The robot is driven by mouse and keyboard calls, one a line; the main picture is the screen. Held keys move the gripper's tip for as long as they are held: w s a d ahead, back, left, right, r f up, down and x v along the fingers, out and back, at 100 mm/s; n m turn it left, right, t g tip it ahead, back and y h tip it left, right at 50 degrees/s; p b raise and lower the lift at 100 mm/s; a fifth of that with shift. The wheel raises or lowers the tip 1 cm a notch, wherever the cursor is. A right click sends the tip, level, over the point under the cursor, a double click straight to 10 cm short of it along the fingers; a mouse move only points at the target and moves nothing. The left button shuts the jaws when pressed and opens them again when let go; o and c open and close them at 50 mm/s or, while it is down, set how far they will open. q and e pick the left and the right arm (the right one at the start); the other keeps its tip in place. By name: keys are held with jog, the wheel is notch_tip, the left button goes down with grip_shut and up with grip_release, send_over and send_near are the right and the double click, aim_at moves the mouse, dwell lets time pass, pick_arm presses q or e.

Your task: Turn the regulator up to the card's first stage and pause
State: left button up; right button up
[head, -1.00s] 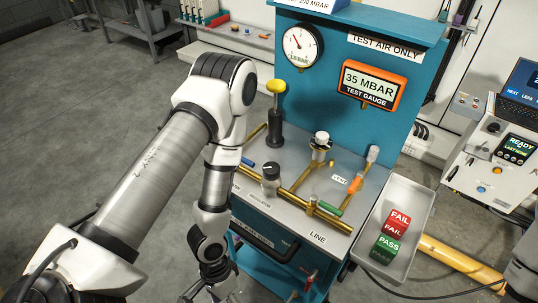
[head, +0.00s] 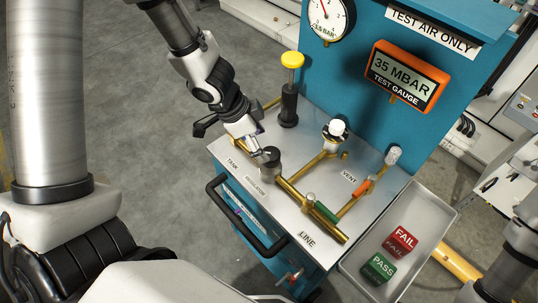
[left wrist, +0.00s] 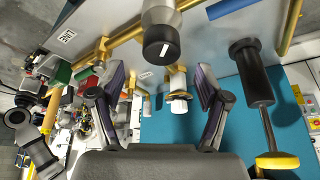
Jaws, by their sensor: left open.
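The regulator (head: 268,160) is a dark round knob on a metal body on the bench top, with a white pointer line seen in the left wrist view (left wrist: 160,42). My left gripper (head: 256,146) is open beside the regulator. In the left wrist view its two fingers (left wrist: 161,85) are spread, and the knob lies beyond the tips, roughly between them. I cannot tell whether a finger touches it. The orange test gauge (head: 404,74) reads 35 MBAR. A round dial (head: 326,14) is partly cut off at the top. No card with stages is readable. My right gripper is out of view.
A yellow-topped hand pump (head: 290,95) stands behind the regulator. Brass pipes, a white-capped valve (head: 336,133), and green and orange levers (head: 326,212) lie to the right. A grey tray (head: 443,203) holds FAIL and PASS blocks. A black handle (head: 240,226) juts from the front.

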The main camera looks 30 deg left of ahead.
aim_at(270, 153)
pick_arm(q)
jog(key=b+x, duration=0.3)
jog(key=x, duration=0.3)
jog(key=shift+w+f, duration=0.1)
jog(key=shift+w, duration=0.15)
jog(key=shift+b, duration=0.35)
jog(key=shift+s, duration=0.15)
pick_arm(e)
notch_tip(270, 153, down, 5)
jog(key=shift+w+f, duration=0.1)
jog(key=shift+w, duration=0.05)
pick_arm(q)
jog(key=shift+c, duration=0.4)
